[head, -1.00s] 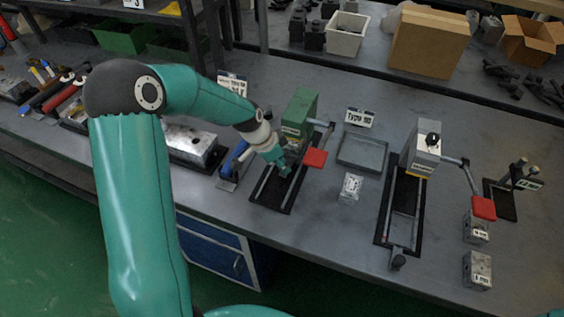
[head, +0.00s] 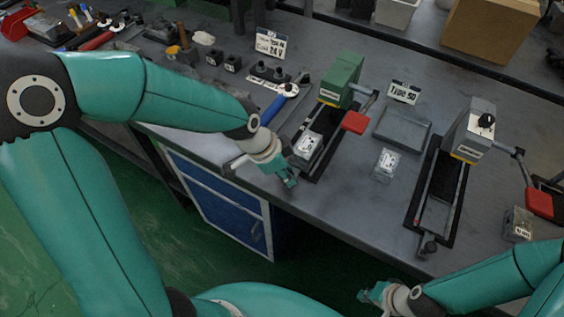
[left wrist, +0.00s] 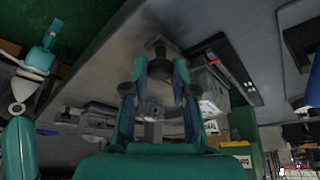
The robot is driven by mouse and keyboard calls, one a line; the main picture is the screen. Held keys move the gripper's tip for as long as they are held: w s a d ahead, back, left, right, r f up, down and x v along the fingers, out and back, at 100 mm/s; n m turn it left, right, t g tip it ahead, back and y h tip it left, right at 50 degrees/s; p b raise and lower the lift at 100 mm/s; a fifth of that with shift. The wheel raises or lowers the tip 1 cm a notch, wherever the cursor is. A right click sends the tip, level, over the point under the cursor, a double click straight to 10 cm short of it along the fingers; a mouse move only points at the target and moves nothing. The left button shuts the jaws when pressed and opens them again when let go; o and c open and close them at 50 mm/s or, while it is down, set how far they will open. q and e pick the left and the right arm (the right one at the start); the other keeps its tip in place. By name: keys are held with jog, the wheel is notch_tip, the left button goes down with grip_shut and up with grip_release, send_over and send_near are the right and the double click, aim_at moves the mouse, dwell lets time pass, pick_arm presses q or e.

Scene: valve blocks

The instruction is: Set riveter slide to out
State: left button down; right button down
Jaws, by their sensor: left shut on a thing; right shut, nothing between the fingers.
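A green machine (head: 342,80) with a red-ended lever stands on the bench, with a slide on a dark rail (head: 322,170) in front of it. A metal block with a white label (head: 307,147) sits over the slide, clear of the machine's body. My left gripper (head: 289,181) is at the front end of this slide. In the left wrist view its fingers are closed about a dark round knob (left wrist: 160,67); the contact is partly hidden. My right gripper (head: 371,293) is shut and empty, low in front of the bench; it also shows in the left wrist view (left wrist: 52,32).
A grey machine (head: 474,130) with its own rail (head: 437,195) and front knob stands to the right. Between the machines are a shallow grey tray (head: 379,138) and a labelled block (head: 386,164). A blue-handled tool (head: 275,108) lies left of the green machine.

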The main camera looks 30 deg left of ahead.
pick_arm(q)
jog(key=shift+s, duration=0.4)
jog(key=c, duration=1.3)
grip_release()
jog(key=o, duration=0.3)
jog(key=shift+s, duration=0.15)
jog(key=shift+o, duration=0.2)
jog(key=shift+a+r, duration=0.25)
jog(key=shift+r, duration=0.35)
jog(key=v, duration=1)
jog(key=shift+r, duration=0.35)
